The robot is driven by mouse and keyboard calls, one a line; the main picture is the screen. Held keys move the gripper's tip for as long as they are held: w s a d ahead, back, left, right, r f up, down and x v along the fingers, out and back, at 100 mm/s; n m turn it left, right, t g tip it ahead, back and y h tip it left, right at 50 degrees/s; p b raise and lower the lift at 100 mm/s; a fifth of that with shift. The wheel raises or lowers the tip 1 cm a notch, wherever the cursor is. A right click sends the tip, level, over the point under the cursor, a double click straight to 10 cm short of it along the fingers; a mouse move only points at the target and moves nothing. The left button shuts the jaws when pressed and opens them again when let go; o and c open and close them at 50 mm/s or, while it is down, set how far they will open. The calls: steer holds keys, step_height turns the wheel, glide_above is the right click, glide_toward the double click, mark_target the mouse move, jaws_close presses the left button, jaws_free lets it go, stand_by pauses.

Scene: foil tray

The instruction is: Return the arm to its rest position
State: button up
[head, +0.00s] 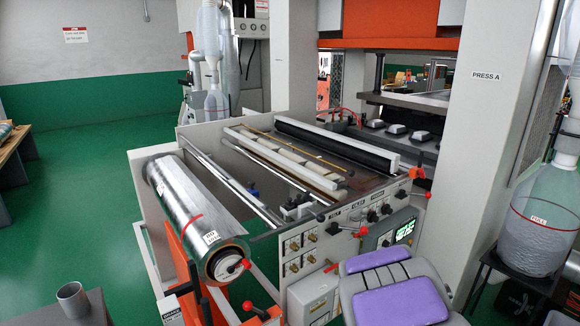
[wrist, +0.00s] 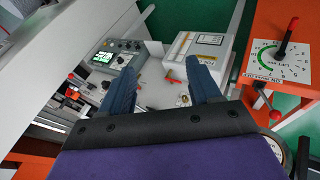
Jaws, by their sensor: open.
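My gripper (wrist: 161,68) shows in the wrist view with two dark blue fingers spread well apart. It is open, and nothing is between the fingers. Behind the gap I see the white machine front with small red levers (wrist: 172,80). Part of my arm (head: 388,285), grey with purple pads, shows at the bottom right of the head view, in front of the machine. The gripper's fingers cannot be seen in the head view.
The machine (head: 303,240) fills the middle, with a foil roll (head: 187,212) at its front left and a green display (head: 404,232) at right. A column marked PRESS A (head: 489,130) and a clear container (head: 538,225) stand at right. Green floor (head: 85,185) is open at left.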

steer(key=s+a+r+m+g+y, duration=0.1)
steer(key=s+a+r+m+g, duration=0.1)
steer(key=s, duration=1.1)
steer(key=s+a+r+m+g+y, duration=0.1)
steer(key=s+r, duration=0.5)
steer(key=s, duration=0.7)
steer(key=s+a+r+m+g+y, duration=0.1)
steer(key=s+a+r+m+g, duration=0.2)
steer(key=s, duration=1)
steer(key=a+g, duration=0.2)
steer(key=a, duration=0.1)
steer(key=shift+a+r+m+g, duration=0.3)
steer(key=shift+a+r, duration=0.1)
